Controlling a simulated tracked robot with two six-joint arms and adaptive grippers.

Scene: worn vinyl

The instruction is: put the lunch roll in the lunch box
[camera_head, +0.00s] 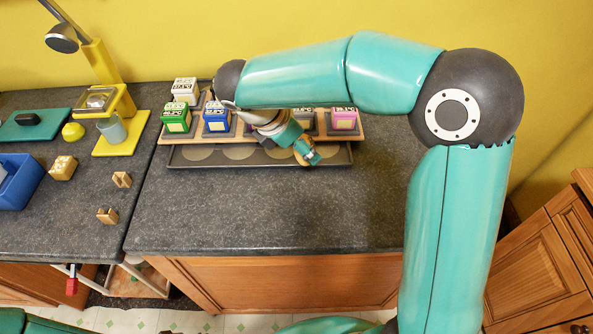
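An open blue box (20,184), which looks like the lunch box, sits at the left edge of the counter, partly cut off. A tan, roll-like piece (63,167) lies just right of it; I cannot tell for certain that it is the lunch roll. My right gripper (308,154) is over the dark tray (210,161), far to the right of the box. A small tan patch shows by its fingertips, and I cannot tell whether it is held or whether the fingers are shut. My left gripper is out of view.
Two small tan notched pieces (121,179) (107,215) lie near the counter seam. A wooden rack (365,133) with several coloured boxes stands behind the tray. A cup (111,130), a yellow-green ball (73,131) and a lamp (62,38) are at left. The front right counter is clear.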

